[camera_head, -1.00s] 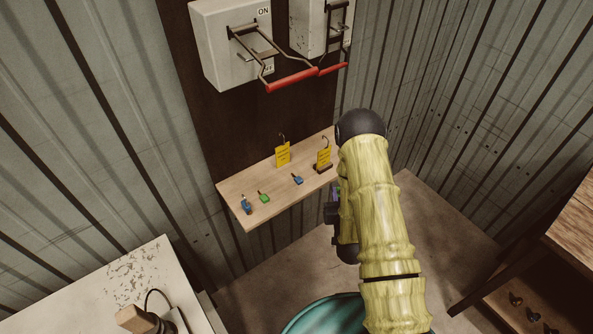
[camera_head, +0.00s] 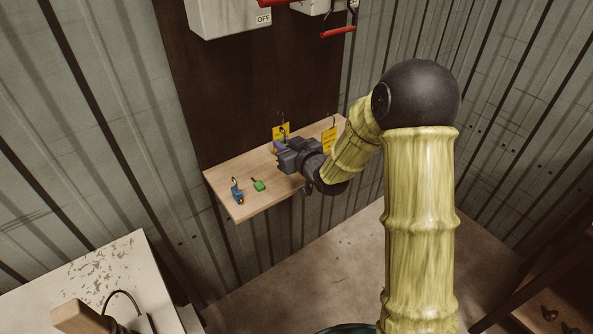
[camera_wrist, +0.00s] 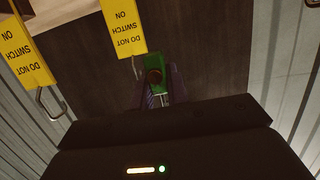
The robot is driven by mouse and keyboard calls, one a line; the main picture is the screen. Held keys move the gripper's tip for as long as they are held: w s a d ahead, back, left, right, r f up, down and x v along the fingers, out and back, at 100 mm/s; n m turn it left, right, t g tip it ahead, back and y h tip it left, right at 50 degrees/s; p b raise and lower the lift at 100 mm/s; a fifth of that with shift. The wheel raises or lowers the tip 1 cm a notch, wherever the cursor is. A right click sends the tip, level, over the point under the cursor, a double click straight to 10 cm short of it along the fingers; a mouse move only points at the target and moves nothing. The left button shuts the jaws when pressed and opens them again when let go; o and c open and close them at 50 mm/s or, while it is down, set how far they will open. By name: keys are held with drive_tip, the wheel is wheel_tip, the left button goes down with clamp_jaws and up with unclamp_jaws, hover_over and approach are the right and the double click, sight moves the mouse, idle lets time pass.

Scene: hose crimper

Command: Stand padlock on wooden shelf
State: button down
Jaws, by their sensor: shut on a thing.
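My gripper (camera_head: 280,147) is over the back part of the wooden shelf (camera_head: 228,207), close to the back board. In the wrist view its purple fingers (camera_wrist: 174,84) are shut on a green padlock (camera_wrist: 155,87). Only a small part of the padlock (camera_head: 285,141) shows in the head view, by the fingertips. I cannot tell whether it touches the shelf.
A blue padlock (camera_head: 237,193) and a small green item (camera_head: 259,185) lie on the shelf's left part. Yellow warning tags stand close to my gripper, one behind it (camera_head: 280,130) and one to its right (camera_head: 329,140). Switch boxes (camera_head: 228,14) with red handles hang above.

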drive_tip(key=a, duration=0.1)
hover_over(281, 179)
drive_tip(key=shift+y, duration=0.3)
drive_tip(key=shift+f+b, duration=0.4)
drive_tip(key=shift+f, duration=2.35)
drive_tip(key=shift+f, duration=1.9)
drive_tip(key=c, duration=1.4)
unclamp_jaws()
drive_tip(key=shift+f, duration=0.1)
drive_tip(key=shift+o, duration=0.2)
